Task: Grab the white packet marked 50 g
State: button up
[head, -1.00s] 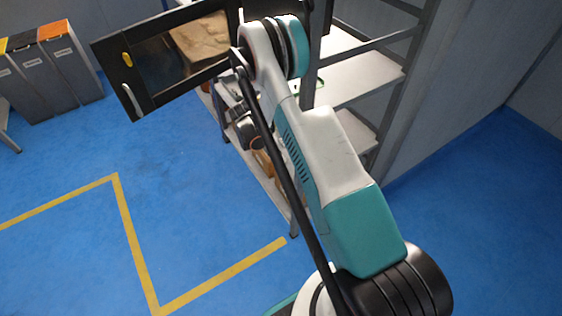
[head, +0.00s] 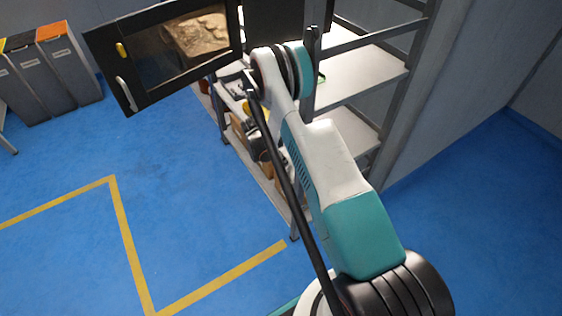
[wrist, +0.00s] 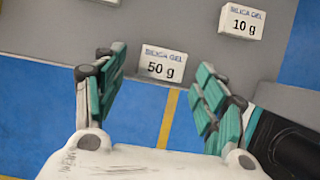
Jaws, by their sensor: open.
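The white packet marked 50 g (wrist: 163,64) lies near the edge of a grey surface in the wrist view, with "SILICA GEL" printed above the number. My gripper (wrist: 160,68) is open, with its teal-padded fingers on either side of the packet in the picture. No contact with the packet shows, and I cannot tell the distance to it. Another white packet, marked 10 g (wrist: 242,21), lies farther right on the same surface. In the head view the 50 g packet cannot be made out and my gripper is hidden behind my arm.
Parts of other white items (wrist: 97,2) show at the top edge of the wrist view. A metal shelf rack (head: 365,72) stands beside my arm, with a dark-framed open door (head: 165,52) at its left. Blue floor with yellow lines (head: 130,230) is clear at left.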

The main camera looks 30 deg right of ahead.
jog(key=c, duration=0.8)
jog(key=shift+r, duration=0.15)
